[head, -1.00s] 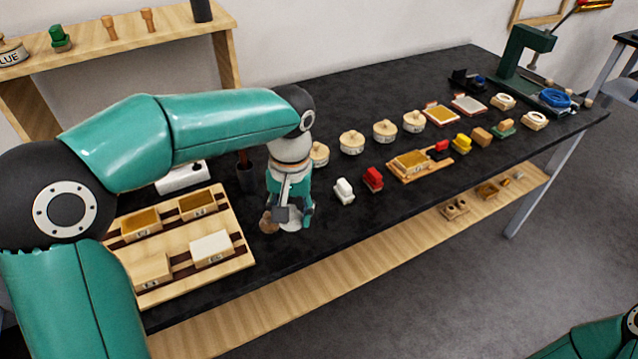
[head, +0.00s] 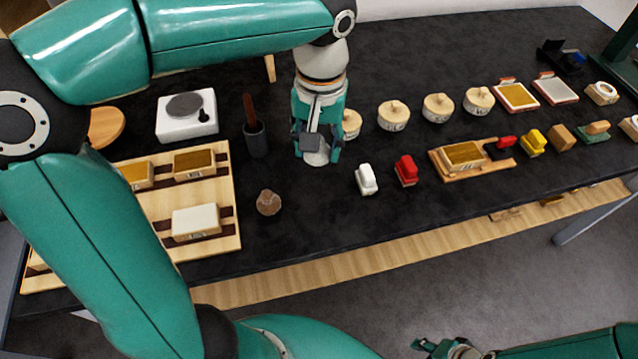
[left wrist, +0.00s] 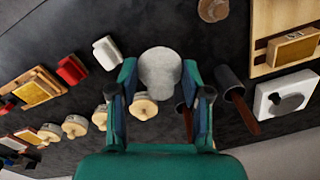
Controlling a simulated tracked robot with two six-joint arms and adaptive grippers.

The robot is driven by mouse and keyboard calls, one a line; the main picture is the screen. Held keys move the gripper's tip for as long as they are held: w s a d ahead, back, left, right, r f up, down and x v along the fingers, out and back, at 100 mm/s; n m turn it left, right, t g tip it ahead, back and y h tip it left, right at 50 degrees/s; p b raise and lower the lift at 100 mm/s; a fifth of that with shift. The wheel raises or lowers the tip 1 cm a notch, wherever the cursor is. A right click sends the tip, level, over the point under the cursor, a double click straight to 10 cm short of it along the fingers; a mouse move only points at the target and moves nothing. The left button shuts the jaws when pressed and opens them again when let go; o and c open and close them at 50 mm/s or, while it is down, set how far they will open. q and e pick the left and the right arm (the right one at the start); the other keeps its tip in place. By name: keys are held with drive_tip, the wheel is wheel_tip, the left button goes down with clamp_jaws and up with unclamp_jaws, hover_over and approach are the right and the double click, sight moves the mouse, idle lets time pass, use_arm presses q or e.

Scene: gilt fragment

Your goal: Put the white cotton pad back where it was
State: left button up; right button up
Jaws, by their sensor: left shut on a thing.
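The white cotton pad (head: 316,156) is a pale round piece, held between the fingers of my left gripper (head: 317,148). In the left wrist view the pad (left wrist: 160,71) sits between the two fingertips of the left gripper (left wrist: 160,85), over the black bench. The gripper points down, and the fingers hide part of the pad in the head view. I cannot tell how high it is above the bench. My right gripper (head: 447,347) shows only partly at the bottom edge of the head view, away from the bench, and its jaws are unclear.
A brown knob-like piece (head: 268,203) stands left of the left gripper. Behind it is a dark cup with a brush (head: 255,138). Round lidded tins (head: 394,116) stand right, with white (head: 366,180) and red (head: 405,170) blocks in front. A wooden tray (head: 222,238) is left.

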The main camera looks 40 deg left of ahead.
sight(318, 196)
use_arm(q)
wheel_tip(318, 196, down, 12)
drive_tip(key=shift+d+f+b, duration=0.1)
drive_tip(key=shift+f+b, duration=0.05)
drive_tip(key=shift+b, duration=0.3)
drive_tip(key=o, duration=1.2)
wheel_tip(318, 196, up, 12)
drive_tip(key=shift+w+d+f+p, duration=0.15)
drive_tip(key=shift+f+p, duration=0.1)
drive_tip(key=shift+p, duration=0.35)
drive_tip(key=shift+r, duration=0.3)
